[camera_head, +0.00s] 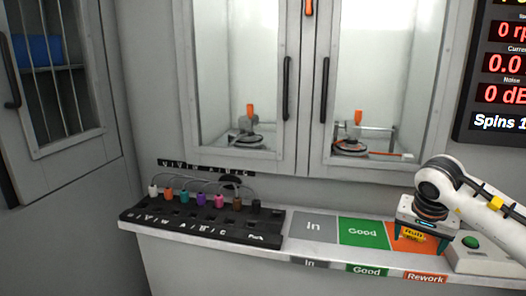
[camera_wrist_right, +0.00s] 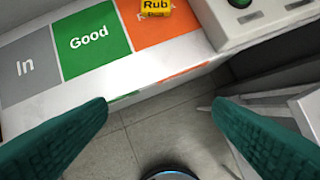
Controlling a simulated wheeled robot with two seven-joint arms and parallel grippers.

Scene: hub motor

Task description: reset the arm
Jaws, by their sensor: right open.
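My right gripper shows in the right wrist view (camera_wrist_right: 160,103), its two green pads wide apart with only floor between them. It is empty and hangs just in front of the counter edge. In the head view my white right arm comes in from the right, and its wrist covers part of the orange Rework tile (camera_head: 395,233). A small yellow piece lettered "Rub" (camera_wrist_right: 155,8) is on the Rework tile, cut off by the top edge of the wrist view. My left gripper is not in view.
The grey In tile (camera_head: 314,227) and green Good tile (camera_head: 362,233) are bare. A black rack (camera_head: 200,222) with several coloured plugs sits left of them. A green button box (camera_head: 482,256) stands at the right. Two glass-fronted cabinets (camera_head: 240,75) rise behind.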

